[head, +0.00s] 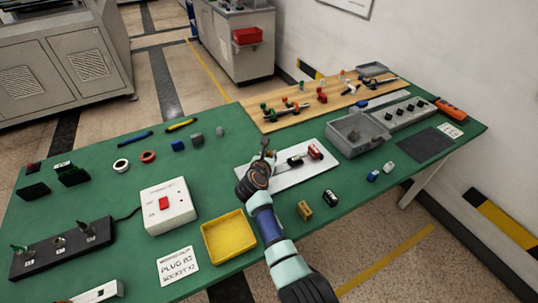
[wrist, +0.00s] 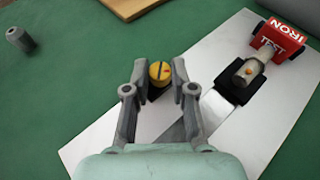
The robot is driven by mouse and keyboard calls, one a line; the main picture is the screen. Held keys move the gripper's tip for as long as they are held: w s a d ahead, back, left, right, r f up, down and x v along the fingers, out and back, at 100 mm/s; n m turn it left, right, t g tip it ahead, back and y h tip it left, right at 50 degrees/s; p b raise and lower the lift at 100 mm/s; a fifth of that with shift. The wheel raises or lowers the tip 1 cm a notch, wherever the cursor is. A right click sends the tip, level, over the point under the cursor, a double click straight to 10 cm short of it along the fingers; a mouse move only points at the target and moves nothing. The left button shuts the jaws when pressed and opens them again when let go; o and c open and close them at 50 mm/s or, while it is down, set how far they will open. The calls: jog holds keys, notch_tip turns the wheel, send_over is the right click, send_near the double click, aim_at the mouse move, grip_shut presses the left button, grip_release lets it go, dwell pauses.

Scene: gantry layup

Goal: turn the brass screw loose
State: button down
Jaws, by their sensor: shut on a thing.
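The brass screw (wrist: 160,72) shows in the wrist view as a round yellow head with a dark slot, above a dark base. My gripper (wrist: 160,75) has one finger on each side of the head and is shut on it. In the head view my gripper (head: 264,155) is over the left part of a white plate (head: 290,178); I cannot make out the screw there. The plate also shows in the wrist view (wrist: 225,55).
A yellow tray (head: 229,237), a white switch box (head: 168,206) and a grey bin (head: 357,134) stand around on the green table.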

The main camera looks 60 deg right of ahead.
jog(key=shift+s+r+p, duration=0.1)
jog(key=shift+p, duration=0.45)
jog(key=n+t+p, duration=0.1)
jog(key=p, duration=0.4)
jog(key=shift+s+r+n+t+y, duration=0.2)
jog(key=shift+r+n+t+y, duration=0.1)
jog(key=shift+n+t, duration=0.1)
jog(key=n+t+y+p, duration=0.1)
jog(key=n+t+p, duration=0.1)
jog(key=p, duration=0.3)
jog(key=shift+s+d+p, duration=0.1)
jog(key=shift+d+p, duration=0.1)
jog(key=shift+p, duration=0.2)
jog(key=shift+d+f+n+t+y+p, duration=0.1)
jog(key=shift+f+n+t+y+p, duration=0.1)
jog(key=shift+n+t+y+p, duration=0.3)
jog(key=shift+d+f+n+t+y+p, duration=0.15)
jog(key=shift+n+t+y+p, duration=0.15)
jog(key=shift+n+t+y, duration=0.25)
jog(key=shift+n+t+y+b, duration=0.45)
jog(key=shift+n+t+y, duration=0.1)
jog(key=shift+n+t, duration=0.25)
jog(key=shift+n, duration=0.25)
jog(key=c, duration=1)
grip_release()
jog(key=shift+s+a, duration=0.1)
jog(key=shift+o, duration=0.2)
